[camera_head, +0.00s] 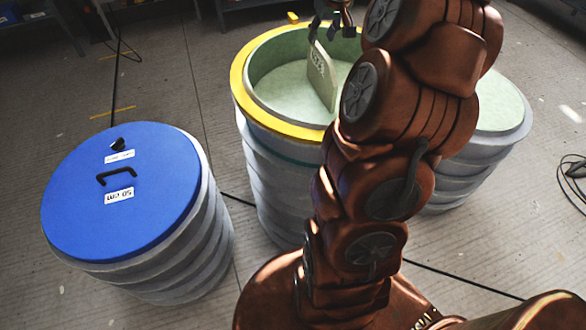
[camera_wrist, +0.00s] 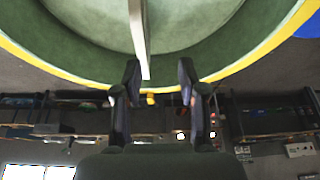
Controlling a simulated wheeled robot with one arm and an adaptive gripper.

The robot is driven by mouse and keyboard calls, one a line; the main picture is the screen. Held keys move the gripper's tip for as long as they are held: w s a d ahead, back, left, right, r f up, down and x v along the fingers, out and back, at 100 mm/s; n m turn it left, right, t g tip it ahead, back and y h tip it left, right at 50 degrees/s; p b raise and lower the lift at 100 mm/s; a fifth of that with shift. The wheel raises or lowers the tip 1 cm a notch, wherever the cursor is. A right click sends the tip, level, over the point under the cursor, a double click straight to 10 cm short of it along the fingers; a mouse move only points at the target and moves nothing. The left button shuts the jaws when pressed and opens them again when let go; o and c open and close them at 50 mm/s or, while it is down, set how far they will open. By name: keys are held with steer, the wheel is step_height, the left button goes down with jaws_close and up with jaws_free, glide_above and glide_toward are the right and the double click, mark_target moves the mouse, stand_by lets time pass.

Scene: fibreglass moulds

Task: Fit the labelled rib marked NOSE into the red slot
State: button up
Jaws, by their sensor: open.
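A pale green flat rib (camera_head: 321,75) stands on edge, leaning, inside the yellow-rimmed round mould (camera_head: 243,92). Its white label faces the head camera, but I cannot read the word for sure. My gripper (camera_head: 334,22) is open just above the rib's top end, partly cut off by the picture's upper edge. In the wrist view the rib (camera_wrist: 141,40) shows as a narrow edge, its near end between the open fingers (camera_wrist: 158,82) and closer to the left one. I see clear gaps to both fingers. No red slot shows; my arm hides part of the mould.
A ribbed grey drum with a blue lid (camera_head: 150,220) stands at left, with a black handle (camera_head: 116,176) and white labels. Dark cables cross the floor. Shelving (camera_wrist: 60,125) shows beyond. Floor at far left is mostly clear.

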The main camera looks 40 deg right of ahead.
steer(key=s+a+n+g+y, duration=0.1)
steer(key=s+a+n, duration=0.15)
steer(key=a, duration=1.25)
steer(key=s+a+f+g, duration=0.2)
steer(key=s+a+f, duration=0.1)
steer(key=s+a, duration=1.1)
steer(key=shift+a+f+n+g+y, duration=0.15)
steer(key=shift+a+n+g+y, duration=0.15)
steer(key=shift+a+n+g, duration=0.25)
steer(key=shift+o, duration=0.4)
steer(key=s+a+f+g, duration=0.1)
steer(key=s+a+f, duration=0.1)
steer(key=s, duration=0.5)
steer(key=s+a+f, duration=0.2)
steer(key=s, duration=0.4)
steer(key=shift+s+g, duration=0.35)
steer(key=shift+a, duration=0.1)
steer(key=shift+c, duration=0.3)
steer(key=shift+a, duration=0.15)
